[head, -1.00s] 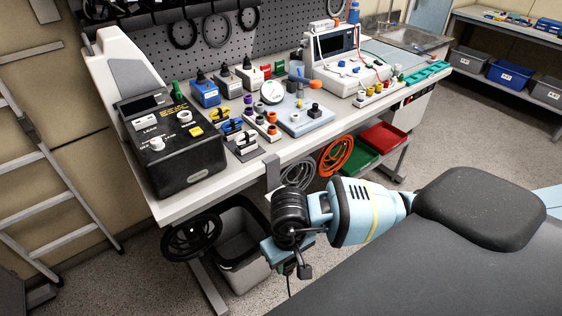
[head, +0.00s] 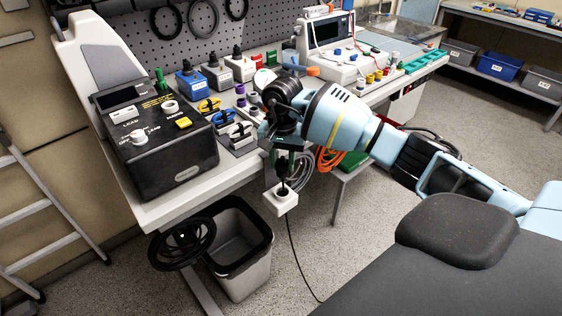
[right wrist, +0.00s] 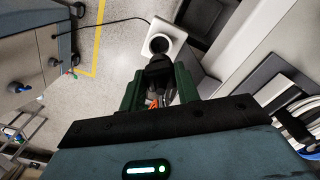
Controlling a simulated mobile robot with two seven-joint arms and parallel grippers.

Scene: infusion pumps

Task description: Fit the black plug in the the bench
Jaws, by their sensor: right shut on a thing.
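My right gripper (head: 284,166) points down at the front edge of the bench (head: 170,208). It is shut on the black plug (right wrist: 157,68), which sits between its dark green fingers in the right wrist view. A white square socket block (head: 284,202) with a round dark opening is just below the fingers. The opening of the socket block (right wrist: 162,38) shows just beyond the plug in the right wrist view. The plug's tip is close to it; I cannot tell whether they touch. My left gripper is not in view.
A black control box (head: 160,155) stands on the bench at left. Bottles and connectors crowd the bench behind my arm. A grey bin (head: 240,270) stands below. A thin black cable (head: 297,255) hangs from near the socket. A dark padded surface (head: 450,275) fills the lower right.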

